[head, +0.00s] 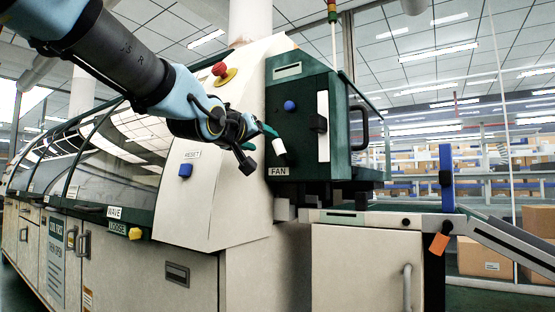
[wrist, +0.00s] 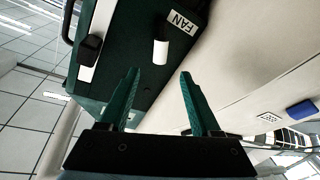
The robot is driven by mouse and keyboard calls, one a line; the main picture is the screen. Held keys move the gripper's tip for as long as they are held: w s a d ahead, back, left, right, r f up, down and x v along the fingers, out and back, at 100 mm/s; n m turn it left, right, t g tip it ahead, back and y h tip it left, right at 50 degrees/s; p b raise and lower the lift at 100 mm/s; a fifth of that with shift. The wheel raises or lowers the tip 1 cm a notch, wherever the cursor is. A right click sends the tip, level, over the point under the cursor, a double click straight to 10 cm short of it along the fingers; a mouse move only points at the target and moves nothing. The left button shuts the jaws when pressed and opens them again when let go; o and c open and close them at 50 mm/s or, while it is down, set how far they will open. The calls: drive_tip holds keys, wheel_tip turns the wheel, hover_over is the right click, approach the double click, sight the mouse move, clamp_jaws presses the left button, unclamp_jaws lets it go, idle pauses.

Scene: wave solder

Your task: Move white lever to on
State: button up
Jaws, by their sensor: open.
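The white lever (head: 279,147) is a short white-tipped stick on the dark green panel, just above the FAN label (head: 279,172). In the wrist view the white lever (wrist: 160,53) shows as a small white cylinder near the FAN label (wrist: 181,22). My gripper (wrist: 160,74) is open, with its green fingers apart and nothing between them. The lever lies ahead of the gap, roughly midway between the fingertips. In the head view my gripper (head: 268,132) is close by the lever. Contact cannot be told.
A red emergency button (head: 219,69) and blue RESET button (head: 185,170) are on the pale cover. A conveyor (head: 510,243) extends right.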

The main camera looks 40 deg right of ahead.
sight(277, 147)
drive_tip(key=x, duration=1)
drive_tip(key=shift+d, duration=0.1)
clamp_jaws()
drive_tip(key=shift+f, duration=0.1)
idle(1.1)
